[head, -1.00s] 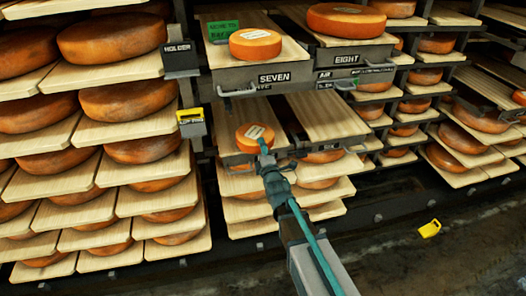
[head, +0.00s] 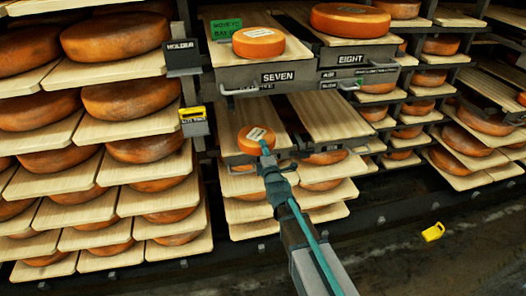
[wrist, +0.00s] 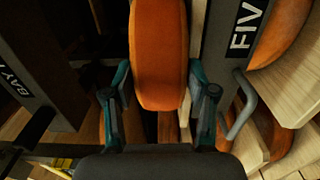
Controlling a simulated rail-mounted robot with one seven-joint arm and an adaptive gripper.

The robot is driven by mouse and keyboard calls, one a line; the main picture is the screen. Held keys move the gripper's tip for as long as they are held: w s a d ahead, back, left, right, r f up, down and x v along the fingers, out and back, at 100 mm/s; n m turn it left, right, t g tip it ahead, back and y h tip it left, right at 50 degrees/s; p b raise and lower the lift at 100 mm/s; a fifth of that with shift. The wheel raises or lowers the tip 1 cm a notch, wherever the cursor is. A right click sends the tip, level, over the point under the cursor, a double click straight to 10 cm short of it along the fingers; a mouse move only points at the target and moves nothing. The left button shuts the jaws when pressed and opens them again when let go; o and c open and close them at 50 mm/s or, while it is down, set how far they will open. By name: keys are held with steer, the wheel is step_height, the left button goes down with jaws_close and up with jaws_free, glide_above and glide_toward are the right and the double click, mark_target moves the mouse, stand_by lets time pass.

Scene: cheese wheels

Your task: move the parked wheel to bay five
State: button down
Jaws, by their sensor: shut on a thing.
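An orange cheese wheel with a pale label (head: 257,138) is at the front of the lower left bay's wooden board (head: 262,113). My gripper (head: 265,149) is shut on this wheel at its near edge. In the wrist view the wheel (wrist: 160,50) stands between the two teal fingers of my gripper (wrist: 158,85). A bay front lettered "FIV" (wrist: 243,30) shows just right of the wheel there. I cannot tell whether the wheel rests on the board or hangs just above it.
Bay seven above holds another wheel (head: 258,42) beside a green sign (head: 227,29). Bay eight's wheel (head: 350,20) is to its right. The lower right board (head: 330,117) is bare. Loaded racks (head: 130,120) stand left. A yellow object (head: 433,232) lies on the floor.

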steer(key=shift+f+b, duration=0.1)
steer(key=shift+b, duration=0.2)
stand_by(0.5)
steer(key=shift+c, duration=1.3)
jaws_free()
